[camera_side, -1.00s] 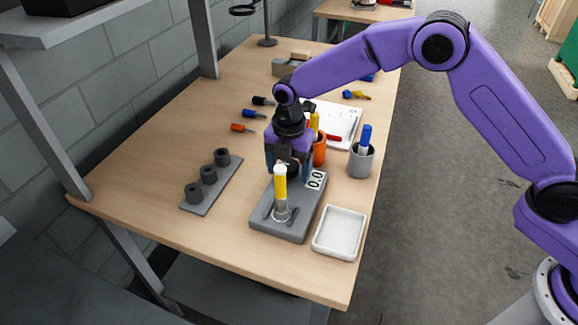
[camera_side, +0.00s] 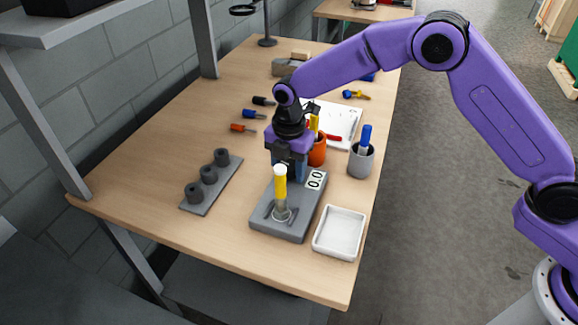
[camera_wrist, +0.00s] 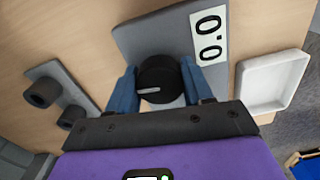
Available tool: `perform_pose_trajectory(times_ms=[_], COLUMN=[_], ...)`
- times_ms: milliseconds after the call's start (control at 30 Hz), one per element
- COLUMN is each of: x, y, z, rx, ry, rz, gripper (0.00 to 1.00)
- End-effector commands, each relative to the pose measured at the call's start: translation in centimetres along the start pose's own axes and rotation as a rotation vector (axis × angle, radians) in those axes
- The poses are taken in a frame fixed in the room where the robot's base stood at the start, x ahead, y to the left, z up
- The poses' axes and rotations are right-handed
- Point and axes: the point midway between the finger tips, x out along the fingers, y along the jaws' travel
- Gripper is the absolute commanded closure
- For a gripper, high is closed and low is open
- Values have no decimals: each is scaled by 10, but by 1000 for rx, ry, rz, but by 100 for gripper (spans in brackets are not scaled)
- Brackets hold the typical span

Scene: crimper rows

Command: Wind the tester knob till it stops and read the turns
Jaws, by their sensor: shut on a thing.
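The tester (camera_side: 268,222) is a grey block on the table's near part. A yellow-handled tool (camera_side: 280,184) stands upright at its front end. A display (camera_side: 315,180) at its back end reads 0.0, as does the display (camera_wrist: 209,37) in the wrist view. The black knob (camera_wrist: 158,79) with a light pointer line sits on the tester. My gripper (camera_wrist: 161,88) is shut on the knob, one blue finger on each side. In the side view my gripper (camera_side: 290,170) hides most of the knob behind the yellow tool.
A white tray (camera_side: 339,233) lies right of the tester. A grey strip (camera_side: 211,187) with black sockets lies left. An orange cup (camera_side: 318,153) and a grey cup (camera_side: 360,161) stand behind. Loose coloured parts (camera_side: 243,128) lie farther back left. The table between strip and tester is clear.

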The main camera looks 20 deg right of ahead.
Motion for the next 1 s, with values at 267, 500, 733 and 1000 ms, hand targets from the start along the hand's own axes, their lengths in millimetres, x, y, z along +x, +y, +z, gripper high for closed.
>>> perform_pose_trajectory(times_ms=[267, 500, 733, 1000], x=[0, -1, -1, -1], y=[0, 0, 0, 0], z=[0, 0, 0, 0], rx=[335, 620, 894, 1198], ry=[0, 0, 0, 0], rz=[1, 1, 1, 1], gripper=[80, 80, 80, 80])
